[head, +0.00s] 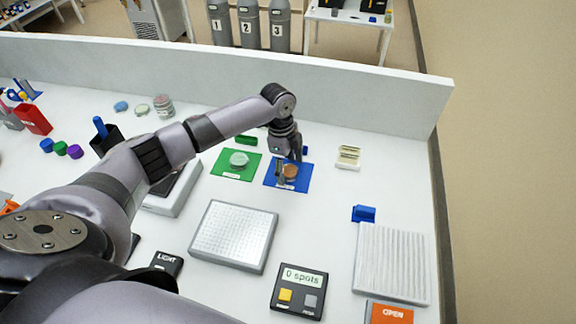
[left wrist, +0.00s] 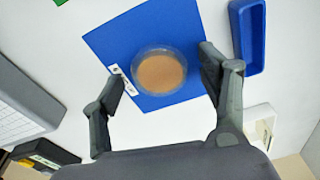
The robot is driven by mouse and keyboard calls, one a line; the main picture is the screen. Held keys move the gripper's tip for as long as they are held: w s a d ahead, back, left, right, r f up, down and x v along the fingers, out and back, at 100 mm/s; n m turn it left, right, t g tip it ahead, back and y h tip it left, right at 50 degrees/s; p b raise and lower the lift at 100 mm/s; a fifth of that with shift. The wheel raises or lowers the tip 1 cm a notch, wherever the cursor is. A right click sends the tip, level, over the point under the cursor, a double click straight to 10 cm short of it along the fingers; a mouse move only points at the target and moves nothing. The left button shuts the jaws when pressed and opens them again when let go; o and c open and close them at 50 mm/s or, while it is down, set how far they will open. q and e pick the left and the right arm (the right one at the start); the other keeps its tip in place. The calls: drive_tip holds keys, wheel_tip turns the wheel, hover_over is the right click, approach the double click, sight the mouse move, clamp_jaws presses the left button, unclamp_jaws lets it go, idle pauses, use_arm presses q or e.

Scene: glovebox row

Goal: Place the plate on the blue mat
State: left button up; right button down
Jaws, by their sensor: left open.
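The plate (left wrist: 160,72) is a round clear dish with brown-orange content. It rests on the blue mat (left wrist: 122,40), and in the head view the plate (head: 291,171) also shows on the blue mat (head: 302,184). My left gripper (left wrist: 165,88) is open, with one finger on each side of the plate and apart from it. In the head view the left gripper (head: 288,168) reaches down over the blue mat and partly hides it. My right gripper is not in view.
A blue holder (left wrist: 248,35) stands close beside the blue mat. A white grid panel (head: 234,236) and a "0 spots" device (head: 300,290) lie nearer. A low wall (head: 350,90) runs behind.

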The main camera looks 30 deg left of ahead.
use_arm(q)
drive_tip(key=shift+r, duration=0.1)
wheel_tip(320, 180, up, 12)
drive_tip(key=a+b, duration=0.1)
drive_tip(key=b, duration=0.1)
drive_tip(key=shift+a, duration=0.2)
idle(0.5)
